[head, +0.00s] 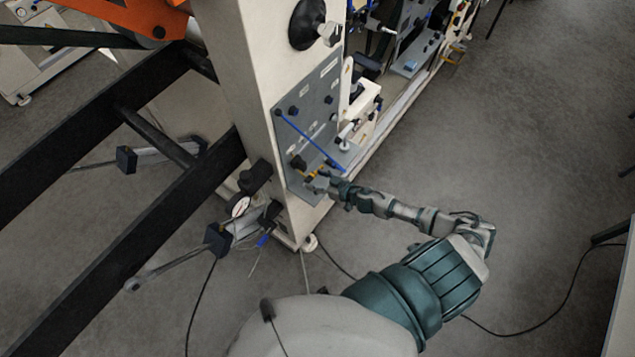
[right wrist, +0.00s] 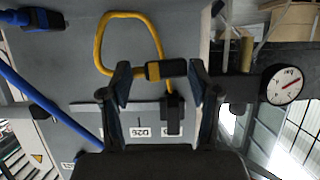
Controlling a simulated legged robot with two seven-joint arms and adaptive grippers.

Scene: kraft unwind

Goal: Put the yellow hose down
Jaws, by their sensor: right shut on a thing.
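The yellow hose (right wrist: 99,45) makes a loop against the grey panel (right wrist: 70,65) in the right wrist view. Its lower end runs into a dark coupling (right wrist: 153,71) that lies between the fingertips of my right gripper (right wrist: 159,76). The gripper is shut on this hose end. In the head view my right gripper (head: 322,182) is at the lower part of the panel on the machine's cream column, and only a little yellow shows beside it. Whether the hose's other end is attached is not clear. My left gripper is not in view.
A blue hose (head: 308,138) crosses the panel diagonally, close to my gripper. A round pressure gauge (right wrist: 285,85) sits to the right in the wrist view. Black beams (head: 60,160) fill the left of the head view. Open grey floor (head: 520,140) lies to the right.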

